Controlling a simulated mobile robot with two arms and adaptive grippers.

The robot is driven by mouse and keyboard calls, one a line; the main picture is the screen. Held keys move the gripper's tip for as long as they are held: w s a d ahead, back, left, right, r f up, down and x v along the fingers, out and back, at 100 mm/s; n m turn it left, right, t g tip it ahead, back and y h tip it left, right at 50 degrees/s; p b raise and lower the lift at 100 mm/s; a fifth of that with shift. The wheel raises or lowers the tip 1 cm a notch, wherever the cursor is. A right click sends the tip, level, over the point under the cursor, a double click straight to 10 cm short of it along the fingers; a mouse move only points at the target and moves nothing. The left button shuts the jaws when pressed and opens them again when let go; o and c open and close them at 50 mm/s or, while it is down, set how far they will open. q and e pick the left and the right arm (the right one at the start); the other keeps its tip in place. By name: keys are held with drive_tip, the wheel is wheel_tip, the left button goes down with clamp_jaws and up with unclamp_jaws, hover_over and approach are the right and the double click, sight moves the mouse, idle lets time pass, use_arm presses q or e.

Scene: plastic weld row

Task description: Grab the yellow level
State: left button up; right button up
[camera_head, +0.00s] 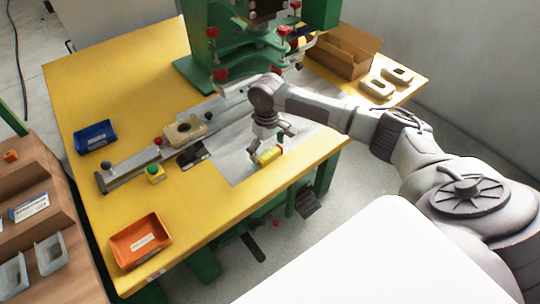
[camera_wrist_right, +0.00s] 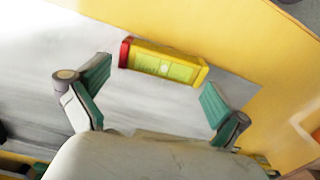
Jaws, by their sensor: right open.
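The yellow level (camera_head: 269,155) is a small yellow block with a red end, lying on a grey sheet on the yellow table. In the right wrist view the level (camera_wrist_right: 165,62) lies ahead of the fingertips, across the gap between them, with its red end to the left. My right gripper (camera_head: 270,138) is just above and behind the level in the head view. In the wrist view the right gripper (camera_wrist_right: 155,88) is open, its two green-padded fingers apart with nothing between them. My left gripper is not in view.
The green machine (camera_head: 250,45) stands behind my right arm. A beige part (camera_head: 185,130) sits on the metal rail to the left. A blue bin (camera_head: 95,137), an orange bin (camera_head: 141,241) and a cardboard box (camera_head: 343,50) stand on the yellow table (camera_head: 215,225).

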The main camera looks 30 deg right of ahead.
drive_tip(key=shift+f, duration=0.25)
drive_tip(key=c, duration=0.8)
drive_tip(key=shift+c, duration=0.2)
drive_tip(key=shift+r, duration=0.15)
